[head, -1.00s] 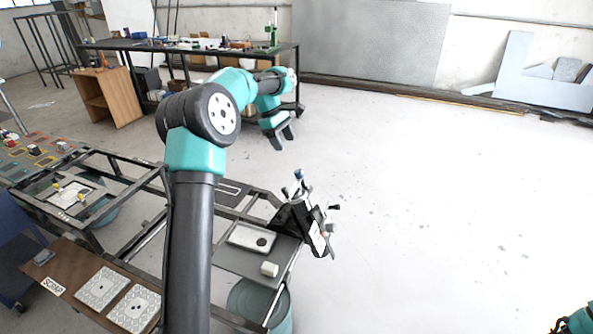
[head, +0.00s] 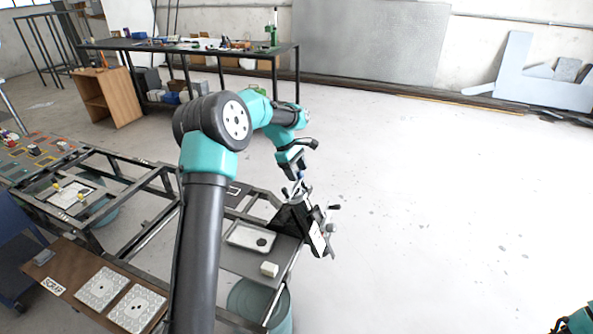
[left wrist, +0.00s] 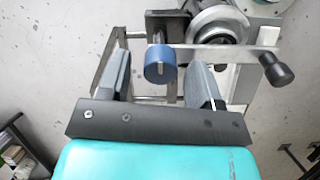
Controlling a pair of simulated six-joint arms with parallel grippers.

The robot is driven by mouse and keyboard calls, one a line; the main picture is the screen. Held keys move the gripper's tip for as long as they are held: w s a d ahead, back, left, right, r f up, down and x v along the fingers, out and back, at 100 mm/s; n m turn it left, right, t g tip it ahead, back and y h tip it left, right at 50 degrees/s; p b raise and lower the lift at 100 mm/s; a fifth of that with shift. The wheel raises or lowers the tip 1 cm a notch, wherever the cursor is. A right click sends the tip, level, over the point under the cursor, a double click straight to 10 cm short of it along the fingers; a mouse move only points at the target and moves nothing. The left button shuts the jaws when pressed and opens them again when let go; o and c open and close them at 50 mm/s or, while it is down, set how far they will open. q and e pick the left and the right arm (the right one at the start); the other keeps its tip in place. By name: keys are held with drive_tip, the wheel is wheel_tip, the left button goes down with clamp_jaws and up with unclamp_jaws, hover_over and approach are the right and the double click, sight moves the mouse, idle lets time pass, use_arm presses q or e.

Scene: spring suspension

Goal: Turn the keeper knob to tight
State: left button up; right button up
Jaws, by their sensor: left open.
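The keeper knob appears to be the blue round knob (left wrist: 160,64) with a pale line on its face, on the fixture in the left wrist view. My left gripper (left wrist: 157,72) is open, with one finger on each side of the blue knob; I cannot tell whether either finger touches it. In the head view my left gripper (head: 293,170) points down just above the dark tilted fixture (head: 305,228) at the bench's right end. The knob is hard to make out there. My right gripper does not show.
A white tray (head: 250,237) and a pale block (head: 269,269) sit beside the fixture.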

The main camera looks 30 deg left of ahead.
use_arm(q)
drive_tip(key=c, duration=0.9)
drive_tip(key=shift+m, duration=0.4)
drive_tip(key=m, duration=0.9)
drive_tip(key=shift+w, duration=0.1)
drive_tip(key=m, duration=0.5)
drive_tip(key=shift+d+r, duration=0.1)
drive_tip(key=shift+m, duration=2.5)
